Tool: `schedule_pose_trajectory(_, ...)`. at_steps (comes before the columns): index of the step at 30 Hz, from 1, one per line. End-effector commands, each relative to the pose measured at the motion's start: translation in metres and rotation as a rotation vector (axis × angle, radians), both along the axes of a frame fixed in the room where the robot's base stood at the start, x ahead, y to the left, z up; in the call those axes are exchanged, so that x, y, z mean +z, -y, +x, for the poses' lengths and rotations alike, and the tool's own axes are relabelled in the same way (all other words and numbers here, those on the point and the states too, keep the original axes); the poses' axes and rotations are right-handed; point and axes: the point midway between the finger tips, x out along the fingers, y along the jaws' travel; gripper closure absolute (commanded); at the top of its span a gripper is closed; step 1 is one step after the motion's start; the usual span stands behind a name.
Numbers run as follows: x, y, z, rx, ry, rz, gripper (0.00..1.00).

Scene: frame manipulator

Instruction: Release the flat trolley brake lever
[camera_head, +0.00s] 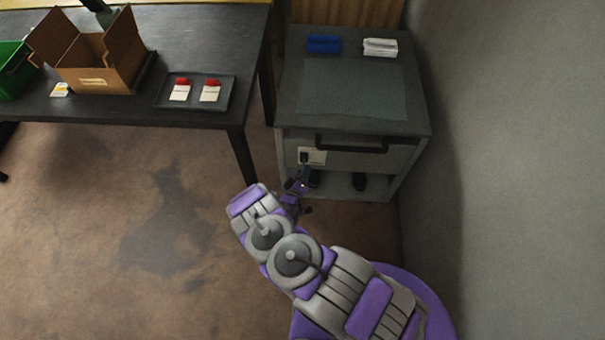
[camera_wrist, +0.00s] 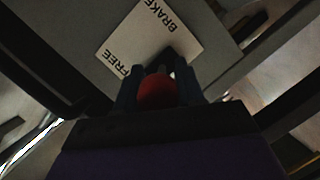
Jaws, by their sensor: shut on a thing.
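The grey trolley (camera_head: 352,150) stands against the right wall, with a dark bar handle (camera_head: 350,146) across its front. A pale label plate (camera_head: 312,155) is on its front at the left. In the wrist view the plate (camera_wrist: 140,38) reads BRAKE and FREE. The red knob of the brake lever (camera_wrist: 157,92) sits between my fingers, below the plate in that view. My gripper (camera_wrist: 158,74) is shut on it. In the head view my gripper (camera_head: 301,180) is just below the plate and the knob is hidden. The lever's exact angle is unclear.
A blue stack (camera_head: 324,44) and a white stack (camera_head: 380,47) lie on the trolley top. A dark table (camera_head: 200,50) at left carries an open carton (camera_head: 92,60) and a tray (camera_head: 228,97) with two red-and-white items. The floor (camera_head: 110,240) at left is clear.

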Motion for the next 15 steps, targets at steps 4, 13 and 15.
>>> schedule_pose_trajectory(4, -0.0002, -0.0011, -0.0001, 0.001, 0.0, 0.0, 0.95)
schedule_pose_trajectory(13, -0.0003, -0.0018, -0.0002, 0.002, -0.002, 0.001, 1.0)
schedule_pose_trajectory(15, 0.0005, -0.0018, 0.0, 0.002, -0.006, 0.001, 1.0)
